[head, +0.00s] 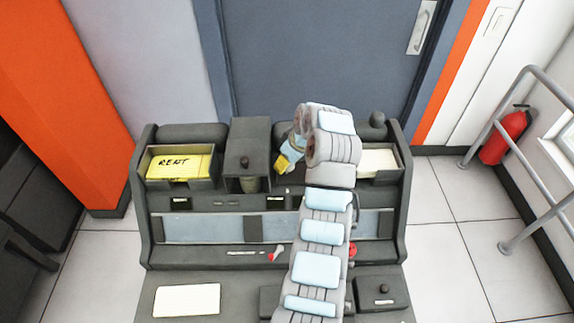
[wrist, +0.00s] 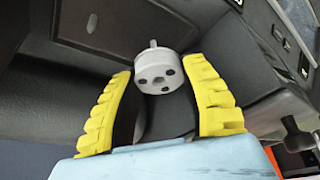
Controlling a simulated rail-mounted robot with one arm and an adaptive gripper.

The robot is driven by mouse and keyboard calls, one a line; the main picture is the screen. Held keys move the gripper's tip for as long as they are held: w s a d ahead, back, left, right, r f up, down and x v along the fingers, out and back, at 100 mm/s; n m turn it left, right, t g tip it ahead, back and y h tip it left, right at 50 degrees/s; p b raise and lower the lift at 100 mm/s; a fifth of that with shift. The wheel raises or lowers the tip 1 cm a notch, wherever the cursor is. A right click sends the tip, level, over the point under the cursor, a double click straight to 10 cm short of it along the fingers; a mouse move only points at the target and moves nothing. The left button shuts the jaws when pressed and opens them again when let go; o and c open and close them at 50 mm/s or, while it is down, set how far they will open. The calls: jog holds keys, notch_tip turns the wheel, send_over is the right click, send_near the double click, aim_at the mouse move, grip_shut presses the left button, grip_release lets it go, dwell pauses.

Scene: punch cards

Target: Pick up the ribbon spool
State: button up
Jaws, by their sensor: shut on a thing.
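The ribbon spool (wrist: 160,72) is a small whitish round piece with dark holes in its face and a thin pin on top. In the wrist view it sits between the tips of the two yellow fingers of my gripper (wrist: 157,67), which touch it on both sides. My gripper is shut on it. In the head view my gripper (head: 283,162) is at the back of the dark desk unit, right of the middle box, pointing down and left. The spool cannot be made out there, and my arm hides part of the unit.
A bin with yellow cards marked RENT (head: 180,166) is at the left, and a bin with pale cards (head: 377,162) at the right. A white card stack (head: 187,300) lies at the front left.

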jog(key=s+r+p, duration=0.2)
jog(key=r+p, duration=0.1)
jog(key=shift+s+r, duration=0.1)
jog(key=shift+s, duration=0.2)
jog(key=s+r+p, duration=0.9)
jog(key=s+p, duration=0.2)
jog(key=shift+p, duration=0.4)
dwell(0.5)
